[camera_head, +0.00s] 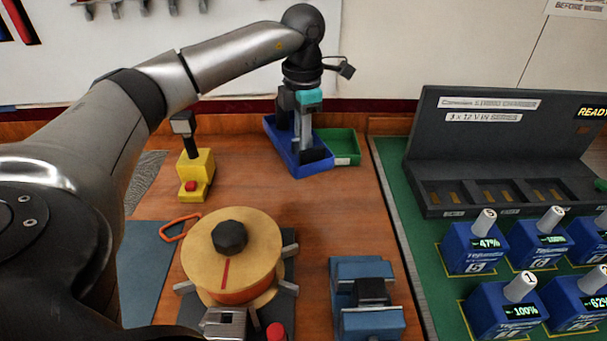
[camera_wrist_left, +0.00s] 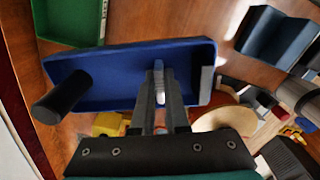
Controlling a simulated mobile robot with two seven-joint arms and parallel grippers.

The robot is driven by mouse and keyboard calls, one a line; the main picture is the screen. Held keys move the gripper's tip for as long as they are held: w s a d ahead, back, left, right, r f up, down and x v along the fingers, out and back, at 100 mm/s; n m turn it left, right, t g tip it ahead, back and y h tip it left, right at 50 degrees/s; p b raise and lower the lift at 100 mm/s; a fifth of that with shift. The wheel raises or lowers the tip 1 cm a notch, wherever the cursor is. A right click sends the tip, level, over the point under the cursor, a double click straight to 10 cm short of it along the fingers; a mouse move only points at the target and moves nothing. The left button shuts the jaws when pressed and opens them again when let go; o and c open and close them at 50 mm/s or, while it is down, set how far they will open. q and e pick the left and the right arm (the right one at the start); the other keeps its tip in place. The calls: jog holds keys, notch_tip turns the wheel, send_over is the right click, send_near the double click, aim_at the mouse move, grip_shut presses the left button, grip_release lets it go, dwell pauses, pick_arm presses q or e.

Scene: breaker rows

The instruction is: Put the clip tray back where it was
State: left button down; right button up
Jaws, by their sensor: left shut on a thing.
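A blue tray (camera_head: 285,150) is at the back of the wooden bench, close beside a green tray (camera_head: 345,147). I take the blue one as the clip tray, but I read no label on it. My left gripper (camera_head: 306,140) reaches down onto it and is shut on it. In the left wrist view the fingers (camera_wrist_left: 160,88) meet at a wall of the blue tray (camera_wrist_left: 110,66). A dark cylinder (camera_wrist_left: 60,97) shows at its left end. I cannot tell whether the tray rests on the bench or hangs just above it. My right gripper is not in view.
A yellow stand with a red button (camera_head: 193,175) is left of the trays. A wooden spool (camera_head: 230,255) and a blue fixture (camera_head: 368,300) stand nearer. A charger (camera_head: 470,160) and several blue batteries (camera_head: 470,250) are at right. The bench middle is clear.

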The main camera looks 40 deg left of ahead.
pick_arm(q)
notch_tip(320, 180, down, 8)
jog(key=shift+r+b, duration=0.15)
jog(key=shift+b, duration=0.3)
jog(key=shift+f+b, duration=0.3)
jog(key=shift+f, duration=0.35)
jog(key=c, duration=0.9)
grip_release()
jog(key=shift+r, duration=0.1)
jog(key=shift+r, duration=0.3)
notch_tip(320, 180, up, 12)
jog(key=shift+r+p, duration=0.25)
jog(key=shift+p, duration=0.9)
